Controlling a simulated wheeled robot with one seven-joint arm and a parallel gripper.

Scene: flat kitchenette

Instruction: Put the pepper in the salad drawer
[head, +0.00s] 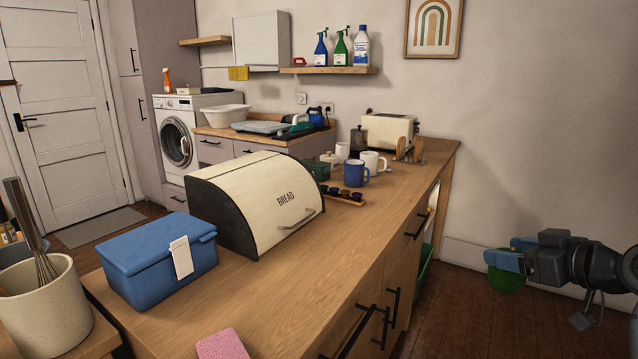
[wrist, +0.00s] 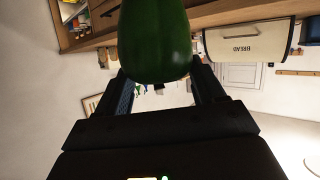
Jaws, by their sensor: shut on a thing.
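The pepper (wrist: 155,40) is dark green and large in the wrist view, between the two dark fingers of my gripper (wrist: 160,85). In the head view my gripper (head: 506,262) is at the far right, shut on the pepper (head: 507,280), whose lower part shows beneath the blue finger. It is held clear of the counter, in front of the bare wall and over the floor. I cannot make out a salad drawer in either view.
The wooden counter (head: 300,280) carries a bread bin (head: 258,200), a blue box (head: 158,260), mugs and a toaster. Black handles stick out from its front. A green container (head: 424,268) stands low beside it. Open floor (head: 490,315) lies to the right.

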